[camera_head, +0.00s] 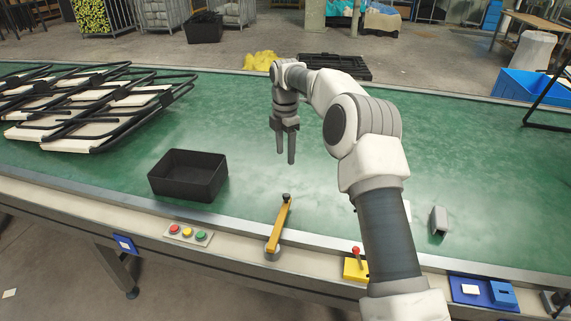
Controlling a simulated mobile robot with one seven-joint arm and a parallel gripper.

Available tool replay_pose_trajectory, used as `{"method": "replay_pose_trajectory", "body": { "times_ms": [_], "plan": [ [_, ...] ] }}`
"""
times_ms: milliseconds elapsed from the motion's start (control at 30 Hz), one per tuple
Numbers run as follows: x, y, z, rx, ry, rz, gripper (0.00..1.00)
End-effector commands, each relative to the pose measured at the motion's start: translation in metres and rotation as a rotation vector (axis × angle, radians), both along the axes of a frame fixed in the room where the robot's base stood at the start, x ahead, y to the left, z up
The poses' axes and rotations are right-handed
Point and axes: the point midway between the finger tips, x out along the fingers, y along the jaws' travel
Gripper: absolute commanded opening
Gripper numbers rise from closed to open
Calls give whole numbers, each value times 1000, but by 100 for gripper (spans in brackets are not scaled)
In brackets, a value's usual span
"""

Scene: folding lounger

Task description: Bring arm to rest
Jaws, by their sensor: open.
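My arm reaches up from the lower right of the head view and bends over the green conveyor belt (240,125). My gripper (286,160) hangs from its end and points down above the belt. Its two dark fingers are apart, with nothing between them. A black open box (188,176) stands on the belt to the left of the gripper and looks empty. Folded lounger frames (90,100) with black tubes and white panels lie stacked on the belt at the far left.
A yellow lever (279,226), a button panel (188,234), a yellow box with a red knob (356,265) and a blue holder (482,291) line the front edge. A small grey block (439,221) sits right of my arm. The belt's middle is clear.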

Motion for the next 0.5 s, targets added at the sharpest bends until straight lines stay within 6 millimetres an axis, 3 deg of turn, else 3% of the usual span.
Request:
{"method": "replay_pose_trajectory", "body": {
  "times_ms": [133, 500],
  "plan": [
    [0, 0, 12, 0, -1, 1, 62],
    [0, 0, 15, 0, -1, 0, 62]
  ]
}}
